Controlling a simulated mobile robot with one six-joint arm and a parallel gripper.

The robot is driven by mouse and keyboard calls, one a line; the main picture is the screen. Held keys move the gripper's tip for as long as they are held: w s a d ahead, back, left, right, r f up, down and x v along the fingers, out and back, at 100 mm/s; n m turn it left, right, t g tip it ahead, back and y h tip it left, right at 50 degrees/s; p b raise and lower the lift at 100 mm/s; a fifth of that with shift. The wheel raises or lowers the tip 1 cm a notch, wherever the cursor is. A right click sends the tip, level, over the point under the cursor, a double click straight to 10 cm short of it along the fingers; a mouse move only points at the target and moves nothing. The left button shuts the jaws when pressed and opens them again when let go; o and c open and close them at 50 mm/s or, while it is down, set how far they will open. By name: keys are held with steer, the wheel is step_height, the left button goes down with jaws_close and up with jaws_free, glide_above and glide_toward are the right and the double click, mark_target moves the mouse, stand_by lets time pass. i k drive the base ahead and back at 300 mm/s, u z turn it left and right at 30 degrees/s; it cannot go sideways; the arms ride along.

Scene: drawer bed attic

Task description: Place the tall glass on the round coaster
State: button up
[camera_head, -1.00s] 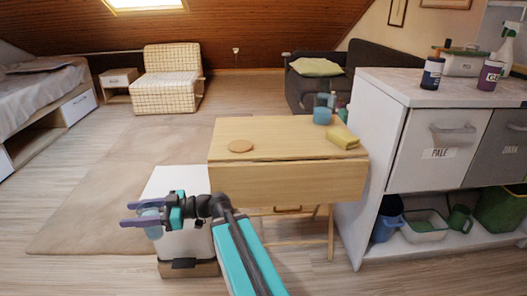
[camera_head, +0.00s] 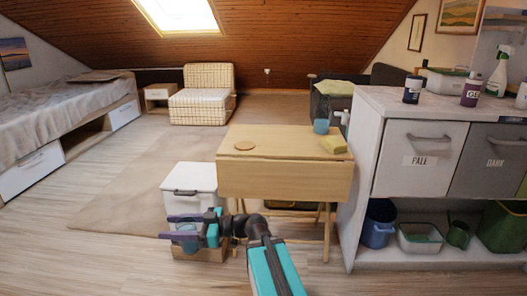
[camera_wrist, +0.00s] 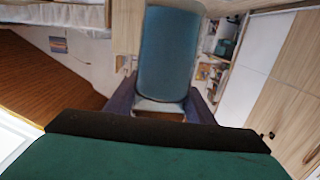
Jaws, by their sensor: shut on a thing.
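My gripper (camera_head: 176,228) reaches out left of the folding table and below its top, with its purple fingers pointing left. It is shut on the tall glass (camera_wrist: 168,55), a translucent blue-teal glass between the fingers in the wrist view. In the head view the glass (camera_head: 187,243) is partly hidden by the fingers. The round coaster (camera_head: 244,145), a flat orange-brown disc, lies bare on the left part of the wooden table (camera_head: 270,136). The gripper and glass are apart from the coaster.
A blue cup (camera_head: 321,126) and a yellow sponge-like block (camera_head: 333,144) stand at the table's right. A white lidded box (camera_head: 190,178) is left of the table, behind my gripper. A counter with bins (camera_head: 421,158) stands close on the right. Open floor lies left.

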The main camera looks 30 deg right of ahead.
mark_target(245, 144)
steer(key=z, duration=0.1)
steer(key=k, duration=0.75)
steer(key=u, duration=0.65)
steer(key=i, duration=1.65)
steer(key=u, duration=0.05)
